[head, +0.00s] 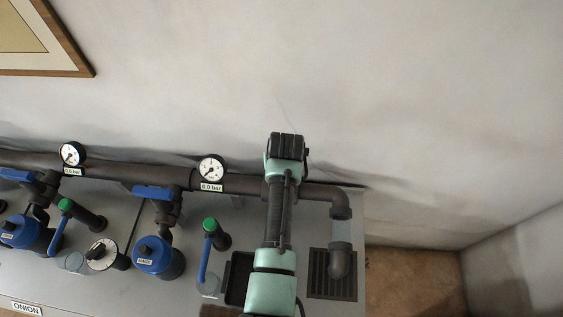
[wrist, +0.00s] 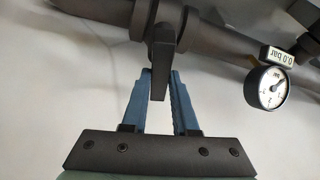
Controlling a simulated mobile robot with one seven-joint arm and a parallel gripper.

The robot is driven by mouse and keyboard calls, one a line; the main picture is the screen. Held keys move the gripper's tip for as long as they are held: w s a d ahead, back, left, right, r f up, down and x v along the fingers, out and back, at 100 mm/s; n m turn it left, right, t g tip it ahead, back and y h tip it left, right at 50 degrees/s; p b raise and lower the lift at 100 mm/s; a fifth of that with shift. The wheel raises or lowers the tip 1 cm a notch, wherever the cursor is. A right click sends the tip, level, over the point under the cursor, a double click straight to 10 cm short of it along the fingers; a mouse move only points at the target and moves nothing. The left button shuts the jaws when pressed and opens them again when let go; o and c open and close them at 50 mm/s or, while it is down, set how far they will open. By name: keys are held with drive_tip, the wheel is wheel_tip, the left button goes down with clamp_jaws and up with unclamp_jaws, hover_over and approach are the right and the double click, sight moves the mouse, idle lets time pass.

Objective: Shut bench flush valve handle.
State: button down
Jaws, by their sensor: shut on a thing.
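The bench flush valve handle (wrist: 160,60) is a dark grey lever on the dark pipe at the top of the wrist view. It points down in that picture, across the pipe, between my fingers. My gripper (wrist: 159,86) has two blue fingers, one on each side of the handle's free end, and is shut on it. In the head view my arm covers the valve, its handle and my fingers.
A dark pipe (head: 117,174) runs along the wall, with two gauges (head: 212,168) reading 0.0 bar. Blue-handled valves (head: 157,192), blue filter housings (head: 158,258) and green-capped taps (head: 210,225) stand left of my arm. A drain grate (head: 318,285) lies right.

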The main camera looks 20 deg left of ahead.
drive_tip(key=shift+a+m+h, duration=0.1)
drive_tip(key=shift+m+h, duration=0.3)
drive_tip(key=shift+m, duration=0.7)
drive_tip(key=c, duration=0.7)
unclamp_jaws()
drive_tip(key=b+v, duration=0.1)
drive_tip(key=v, duration=1.2)
drive_tip(key=shift+s+a, duration=0.1)
drive_tip(key=shift+s, duration=0.1)
drive_tip(key=shift+r, duration=0.1)
wheel_tip(320, 180, up, 3)
drive_tip(key=p, duration=0.3)
drive_tip(key=shift+p, duration=0.35)
